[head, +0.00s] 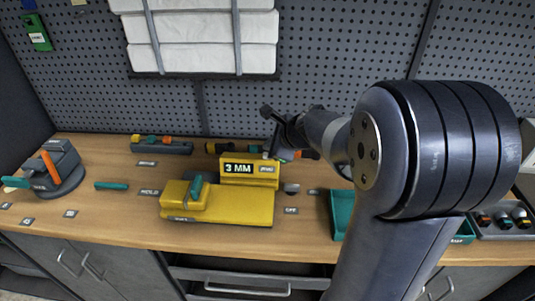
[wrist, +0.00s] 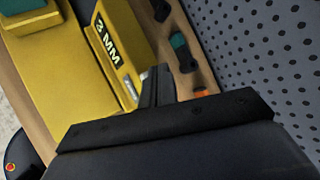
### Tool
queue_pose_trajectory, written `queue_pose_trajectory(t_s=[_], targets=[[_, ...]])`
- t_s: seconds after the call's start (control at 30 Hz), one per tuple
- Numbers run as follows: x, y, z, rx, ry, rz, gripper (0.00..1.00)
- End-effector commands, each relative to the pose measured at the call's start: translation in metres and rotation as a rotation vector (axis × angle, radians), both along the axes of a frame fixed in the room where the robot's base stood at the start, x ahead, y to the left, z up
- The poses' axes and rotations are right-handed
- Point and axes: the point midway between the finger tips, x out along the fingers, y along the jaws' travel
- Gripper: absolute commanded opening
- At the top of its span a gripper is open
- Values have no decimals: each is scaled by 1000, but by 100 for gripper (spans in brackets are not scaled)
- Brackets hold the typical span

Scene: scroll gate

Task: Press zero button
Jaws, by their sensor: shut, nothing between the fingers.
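A yellow device (head: 230,208) sits on the wooden bench, with a raised yellow block (head: 248,182) at its back showing "3 MM" on a dark display (head: 240,169). A small marked patch (head: 266,170) is right of the digits; its lettering is too small to read, and I cannot tell whether it is the zero button. My gripper (head: 270,153) is shut and empty, just above the right end of this block. In the wrist view, the shut fingertips (wrist: 157,72) are beside the block's end, close to a small silvery patch (wrist: 131,88). I cannot tell whether they touch.
A teal-handled slider (head: 195,190) stands on the device's left part. A grey clamp-like tool (head: 58,170) is at the far left. A tool rack (head: 162,146) lies behind. Teal trays (head: 342,213) are at right, partly behind my arm. A pegboard (head: 330,50) rises behind the bench.

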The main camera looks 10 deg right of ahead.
Motion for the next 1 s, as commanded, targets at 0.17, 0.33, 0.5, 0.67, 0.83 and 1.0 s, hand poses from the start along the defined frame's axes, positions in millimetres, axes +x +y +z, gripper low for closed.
queue_pose_trajectory(t_s=[0.17,0.33,0.5,0.67,0.83,1.0], targets=[[0,0,0,0,0,0,0],[0,0,-1,0,0,0,0],[0,0,-7,0,0,0,0],[0,0,-9,0,0,0,0],[0,0,-8,0,0,0,0],[0,0,-9,0,0,0,0]])
